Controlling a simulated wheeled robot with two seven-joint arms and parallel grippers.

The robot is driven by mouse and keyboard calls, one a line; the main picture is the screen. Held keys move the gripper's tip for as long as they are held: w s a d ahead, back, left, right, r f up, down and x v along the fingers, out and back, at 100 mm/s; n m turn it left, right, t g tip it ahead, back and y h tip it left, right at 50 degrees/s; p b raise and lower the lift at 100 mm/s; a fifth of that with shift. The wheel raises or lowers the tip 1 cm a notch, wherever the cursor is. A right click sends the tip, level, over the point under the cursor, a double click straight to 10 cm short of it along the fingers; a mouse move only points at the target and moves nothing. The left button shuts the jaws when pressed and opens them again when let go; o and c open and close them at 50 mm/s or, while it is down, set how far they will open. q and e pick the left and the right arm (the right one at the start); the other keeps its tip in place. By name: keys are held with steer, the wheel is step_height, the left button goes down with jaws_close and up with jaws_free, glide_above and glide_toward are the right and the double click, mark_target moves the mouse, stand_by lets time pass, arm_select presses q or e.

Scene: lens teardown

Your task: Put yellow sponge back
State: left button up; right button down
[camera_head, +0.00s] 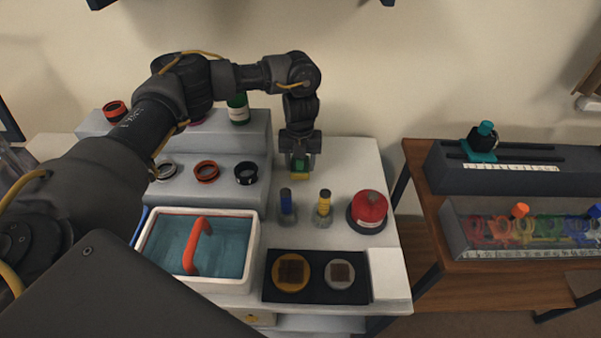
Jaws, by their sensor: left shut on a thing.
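My left gripper (300,158) points down over the back of the white table, right of the grey stepped rack. It is shut on the yellow sponge (300,176), a small block with a yellow lower part and a green upper part. The fingers partly hide the sponge. I cannot tell whether its underside touches the table. My right gripper is not in view.
Clear holders with a blue-topped piece (286,203) and a yellow-topped piece (323,205) stand in front, beside a red dome-shaped container (369,209). A white tub (254,262), a black mat (313,296) and lens rings on the rack (262,160) are near. The table's back right is clear.

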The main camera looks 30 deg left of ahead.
mark_target(300, 172)
arm_select(q)
steer(key=shift+f, duration=2.05)
steer(key=shift+f+b, duration=0.2)
steer(key=shift+b, duration=0.15)
steer(key=o, duration=1)
steer(key=shift+r, duration=0.15)
step_height(300, 172, up, 12)
steer(key=shift+r+p, duration=0.1)
steer(key=shift+p, duration=0.2)
steer(key=shift+d, duration=0.1)
